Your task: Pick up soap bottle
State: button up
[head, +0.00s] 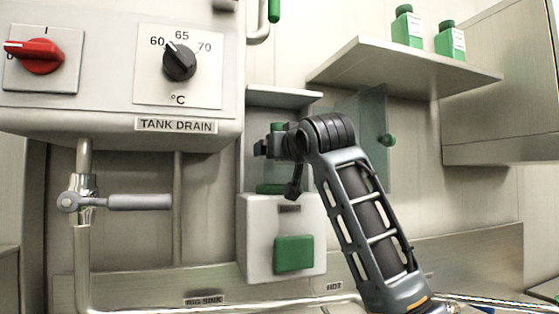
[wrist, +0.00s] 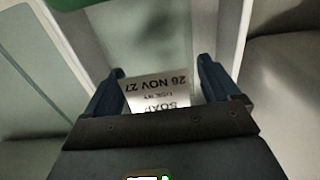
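A white label (wrist: 156,92) reading SOAP, with a 26 NOV 27 date, shows upside down in the wrist view between the two fingers of my gripper (wrist: 160,82). The left finger is close to the label's edge and a gap shows at the right, so the gripper looks open around it. Whether a finger touches the bottle cannot be told. In the head view my gripper (head: 264,147) reaches into a small glass-doored niche, in front of a green item (head: 277,127) that may be the soap bottle's cap. The rest of the bottle is hidden by my arm.
An open glass door (head: 365,135) with a green knob (head: 387,140) stands right beside my arm. A shelf (head: 400,65) above right holds two green bottles (head: 408,28) (head: 450,41). A control box (head: 115,60) and a tap lever (head: 125,201) are at left.

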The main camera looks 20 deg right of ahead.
jog(key=c, duration=0.9)
jog(key=shift+r, duration=0.1)
